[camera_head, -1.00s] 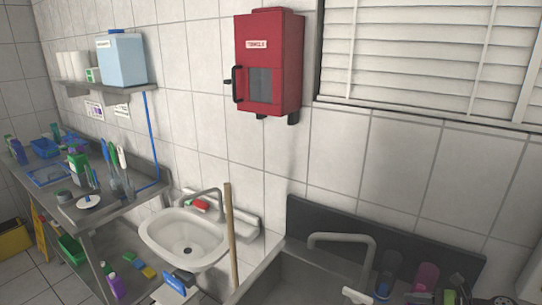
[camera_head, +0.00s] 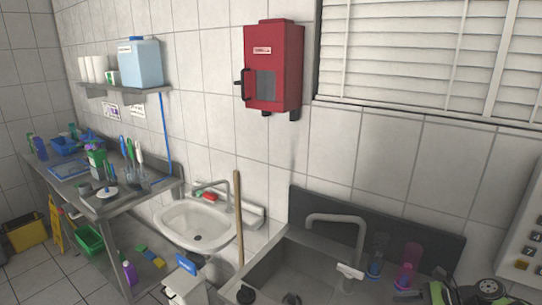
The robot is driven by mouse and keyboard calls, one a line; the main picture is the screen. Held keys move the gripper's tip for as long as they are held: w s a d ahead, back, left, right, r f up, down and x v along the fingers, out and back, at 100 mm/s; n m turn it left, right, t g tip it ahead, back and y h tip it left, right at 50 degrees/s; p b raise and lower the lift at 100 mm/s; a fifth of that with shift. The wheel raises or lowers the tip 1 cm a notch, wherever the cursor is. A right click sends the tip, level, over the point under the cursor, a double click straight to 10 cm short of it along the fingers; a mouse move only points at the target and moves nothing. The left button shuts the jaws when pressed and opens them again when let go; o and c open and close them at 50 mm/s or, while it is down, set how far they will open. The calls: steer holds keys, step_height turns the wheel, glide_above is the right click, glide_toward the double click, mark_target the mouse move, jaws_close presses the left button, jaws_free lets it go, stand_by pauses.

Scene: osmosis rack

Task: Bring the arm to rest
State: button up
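My gripper is not in view in the head camera, and no part of my arm can be made out with certainty. Whether it is open, shut or holding something is hidden from this view.
A steel sink with a tap (camera_head: 336,218) stands at the lower right, with bottles and a green-and-black item (camera_head: 487,288) beside it. A white basin (camera_head: 195,222), a wooden pole (camera_head: 239,215) and a cluttered steel table (camera_head: 117,204) are left. A red wall box (camera_head: 272,66) hangs above.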

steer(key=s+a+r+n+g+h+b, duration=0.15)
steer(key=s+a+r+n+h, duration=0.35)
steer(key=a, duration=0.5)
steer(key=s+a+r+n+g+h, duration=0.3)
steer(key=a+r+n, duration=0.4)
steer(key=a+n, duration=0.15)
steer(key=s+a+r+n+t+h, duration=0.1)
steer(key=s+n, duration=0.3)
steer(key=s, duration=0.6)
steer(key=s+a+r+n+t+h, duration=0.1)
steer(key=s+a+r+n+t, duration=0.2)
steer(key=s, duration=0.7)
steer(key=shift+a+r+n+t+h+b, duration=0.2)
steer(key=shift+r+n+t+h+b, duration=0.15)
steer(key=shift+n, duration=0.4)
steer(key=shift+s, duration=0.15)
